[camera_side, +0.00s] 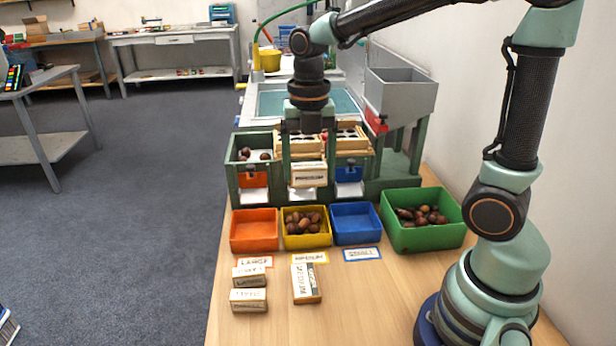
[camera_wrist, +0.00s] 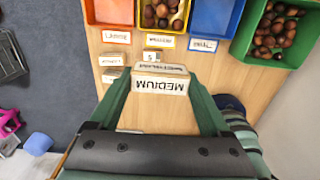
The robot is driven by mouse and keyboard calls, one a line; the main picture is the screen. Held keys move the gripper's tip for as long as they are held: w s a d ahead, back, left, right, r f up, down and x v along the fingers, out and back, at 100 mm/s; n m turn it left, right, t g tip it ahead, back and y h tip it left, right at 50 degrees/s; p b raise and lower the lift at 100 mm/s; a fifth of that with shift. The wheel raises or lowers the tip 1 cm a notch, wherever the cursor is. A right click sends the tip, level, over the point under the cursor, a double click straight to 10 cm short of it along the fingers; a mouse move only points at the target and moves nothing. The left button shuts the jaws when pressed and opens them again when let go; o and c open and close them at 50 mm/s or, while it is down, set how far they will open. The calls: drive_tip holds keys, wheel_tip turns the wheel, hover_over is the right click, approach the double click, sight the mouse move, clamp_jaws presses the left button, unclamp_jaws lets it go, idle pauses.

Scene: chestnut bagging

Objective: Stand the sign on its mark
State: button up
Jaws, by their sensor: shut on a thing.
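My gripper (camera_side: 308,172) is shut on a sign (camera_side: 308,175), a small block with a white face reading MEDIUM. It holds the sign raised in front of the sorting stand, above the trays. In the wrist view the sign (camera_wrist: 160,84) sits between the two green fingers, its lettering upside down. Three outlined label marks lie on the table in front of the trays: the orange LARGE mark (camera_side: 255,262), the yellow MEDIUM mark (camera_side: 309,258) and the blue SMALL mark (camera_side: 361,254). The held sign is apart from all of them.
An orange tray (camera_side: 254,245) looks empty, a yellow tray (camera_side: 305,240) holds chestnuts, and a blue tray (camera_side: 356,237) looks empty. A green crate (camera_side: 430,242) with chestnuts stands right. Three blocks (camera_side: 307,297) lie in front of the marks.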

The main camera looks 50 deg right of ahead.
sight(309, 259)
wheel_tip(309, 259, down, 20)
drive_tip(key=shift+r, duration=0.15)
idle(0.4)
drive_tip(key=o, duration=1.2)
drive_tip(key=shift+c, duration=0.2)
